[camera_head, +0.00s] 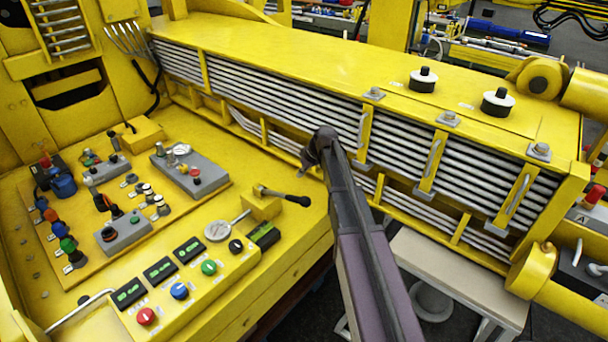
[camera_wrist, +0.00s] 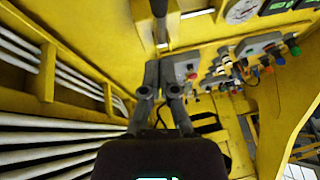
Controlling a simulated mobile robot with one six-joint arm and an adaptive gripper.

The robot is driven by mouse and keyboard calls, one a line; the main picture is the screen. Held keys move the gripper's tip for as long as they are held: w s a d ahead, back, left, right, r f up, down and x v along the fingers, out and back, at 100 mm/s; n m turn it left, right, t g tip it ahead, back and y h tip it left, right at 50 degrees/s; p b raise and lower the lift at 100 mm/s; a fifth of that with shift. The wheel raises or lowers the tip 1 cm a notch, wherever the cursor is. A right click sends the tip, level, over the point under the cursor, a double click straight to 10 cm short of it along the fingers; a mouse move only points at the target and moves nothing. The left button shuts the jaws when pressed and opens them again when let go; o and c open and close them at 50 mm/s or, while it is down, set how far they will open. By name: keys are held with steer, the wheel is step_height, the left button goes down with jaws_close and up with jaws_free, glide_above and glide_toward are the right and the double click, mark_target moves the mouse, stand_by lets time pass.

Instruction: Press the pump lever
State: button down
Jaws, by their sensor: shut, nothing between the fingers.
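The pump lever (camera_head: 285,195) is a thin rod with a black knob. It sticks out to the right from a yellow block (camera_head: 260,203) on the yellow deck in the head view. In the wrist view, a dark-handled rod (camera_wrist: 160,12) at the top edge looks like this lever. My gripper (camera_wrist: 160,66) is shut and empty, with its fingers close together below that rod in the picture. In the head view my arm reaches up from the bottom, and its dark end (camera_head: 312,155) is above and right of the lever, apart from it in the picture. The fingertips are not clear there.
A button panel (camera_head: 185,290) with displays stands in front of the lever, and a round gauge (camera_head: 217,231) is beside it. Grey control boxes (camera_head: 190,170) sit on the left. The ribbed yellow boom (camera_head: 270,105) runs close behind my arm. A pale bench (camera_head: 460,285) is at lower right.

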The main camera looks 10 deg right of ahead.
steer(key=b, duration=0.4)
glide_toward(283, 196)
steer(key=shift+s+d+f+b, duration=0.2)
steer(key=shift+f+b, duration=0.35)
steer(key=shift+f, duration=0.05)
steer(key=shift+s+d+f+b, duration=0.15)
steer(key=shift+s+f+b, duration=0.1)
steer(key=shift+f+b, duration=0.35)
steer(key=shift+s+d+f+b, duration=0.2)
steer(key=shift+f+b, duration=0.25)
steer(key=shift+f, duration=0.2)
steer(key=shift+a, duration=0.1)
